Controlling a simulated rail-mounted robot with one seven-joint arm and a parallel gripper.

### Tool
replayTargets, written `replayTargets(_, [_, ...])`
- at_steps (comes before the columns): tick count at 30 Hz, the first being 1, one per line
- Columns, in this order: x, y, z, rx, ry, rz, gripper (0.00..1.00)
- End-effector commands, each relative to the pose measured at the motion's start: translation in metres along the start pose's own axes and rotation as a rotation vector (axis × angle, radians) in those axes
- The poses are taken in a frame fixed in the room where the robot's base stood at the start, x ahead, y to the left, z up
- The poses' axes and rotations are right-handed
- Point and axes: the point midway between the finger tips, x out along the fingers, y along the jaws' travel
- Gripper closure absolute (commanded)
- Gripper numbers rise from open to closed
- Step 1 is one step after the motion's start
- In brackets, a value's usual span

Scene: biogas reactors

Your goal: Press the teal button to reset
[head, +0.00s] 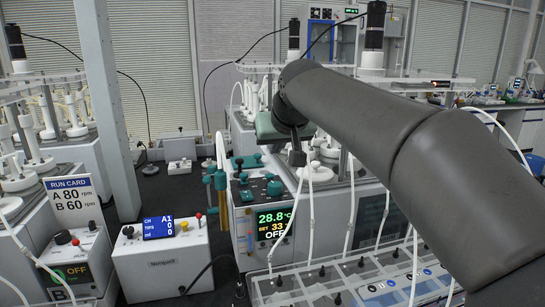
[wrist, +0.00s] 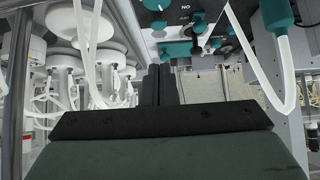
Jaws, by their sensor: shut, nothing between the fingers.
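A white controller box with a lit display (head: 274,222) stands at the centre of the head view, showing 28.8 °C, SET 33 and OFF. Its sloped top carries several teal caps, including one at its right (head: 274,187); I cannot tell which is the reset button. The wrist view shows this panel inverted at the top, with a teal cap (wrist: 158,24) and another teal cap (wrist: 197,30) near a small metal switch. My gripper (wrist: 160,85) is shut and empty, its dark fingers below the panel in the picture, apparently not touching it. In the head view my arm partly hides it.
A pump box with a blue display (head: 158,228) stands left of the controller. Teal-capped bottle fittings (head: 216,178) rise beside the controller. A clear tray (head: 350,285) lies in front, with white tubes hanging over it. White reactor vessels (wrist: 70,65) stand left in the wrist view.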

Motion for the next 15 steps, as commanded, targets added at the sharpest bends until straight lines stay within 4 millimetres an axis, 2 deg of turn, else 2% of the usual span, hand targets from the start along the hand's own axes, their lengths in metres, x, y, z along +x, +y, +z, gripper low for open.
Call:
replayTargets(3, [-0.02, 0.0, 0.0, 0.0, 0.002, 0.002, 1.0])
replayTargets(6, [-0.032, 0.0, 0.0, 0.001, 0.001, 0.0, 1.0])
replayTargets(15, [-0.039, 0.0, 0.0, 0.0, 0.0, -0.001, 1.0])
